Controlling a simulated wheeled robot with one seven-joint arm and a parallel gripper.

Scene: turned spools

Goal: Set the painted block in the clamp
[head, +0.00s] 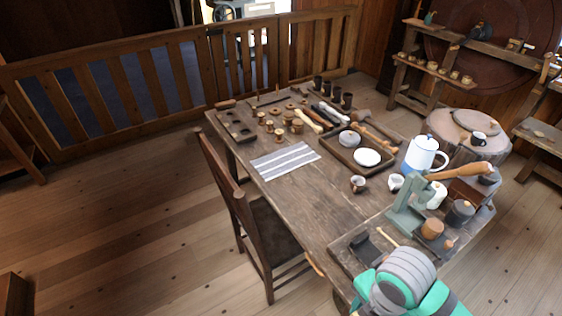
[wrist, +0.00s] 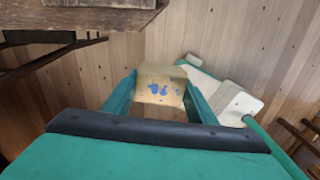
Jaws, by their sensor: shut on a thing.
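The painted block (wrist: 160,76) is pale wood with blue paint marks on its near face. In the wrist view my gripper (wrist: 160,92) is shut on it, with one green finger on each side. The block is over the plank floor, to the right of a dark wooden edge. In the head view my arm covers the lower right, and the block and fingers are hidden. A grey-green device with a wooden lever (head: 405,212) stands on a board at the table's near right. A small dark fixture (head: 366,249) lies on that board; I cannot tell which is the clamp.
The wooden table (head: 330,205) holds a striped cloth (head: 285,161), a tray with a plate (head: 367,157), cups and an enamel jug (head: 421,156). A chair (head: 255,215) stands at its left side. A stump (head: 465,150) is behind on the right. The left floor is open.

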